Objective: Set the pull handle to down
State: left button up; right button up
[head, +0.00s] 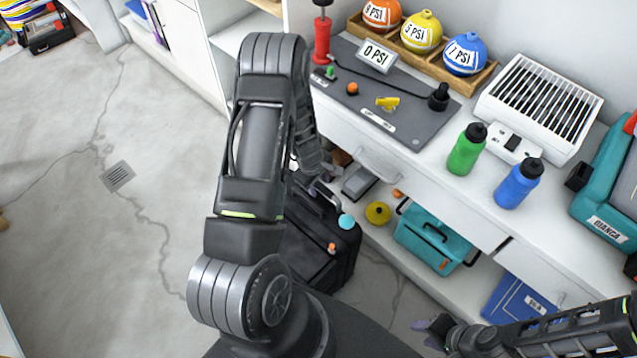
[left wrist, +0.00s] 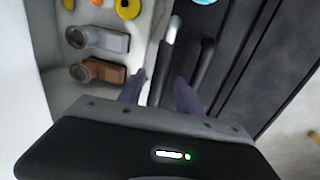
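A black suitcase (head: 325,245) stands on the floor beside the lower shelf, partly hidden by my left arm. Its pull handle (head: 327,194) shows only in part near the suitcase's top; whether it is up or down is hard to tell. In the left wrist view, a silver and dark bar (left wrist: 169,42) that looks like part of the handle runs toward the space between my fingers. My left gripper (left wrist: 160,92) is open, its purple fingers apart, with no clear contact on the bar. My right gripper (head: 432,328) is low at the right; its finger gap is unclear.
A white counter (head: 430,185) with drawers overhangs the shelf. A teal toolbox (head: 435,238), a yellow round object (head: 378,213) and a blue binder (head: 520,300) sit below it. In the left wrist view, grey and brown objects (left wrist: 98,73) lie beside the suitcase.

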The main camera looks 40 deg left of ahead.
pick_arm(q)
notch_tip(320, 180, up, 8)
jog(key=s+p, duration=0.1)
jog(key=shift+s+f, duration=0.15)
jog(key=shift+s, duration=0.1)
dwell(0.4)
dwell(0.4)
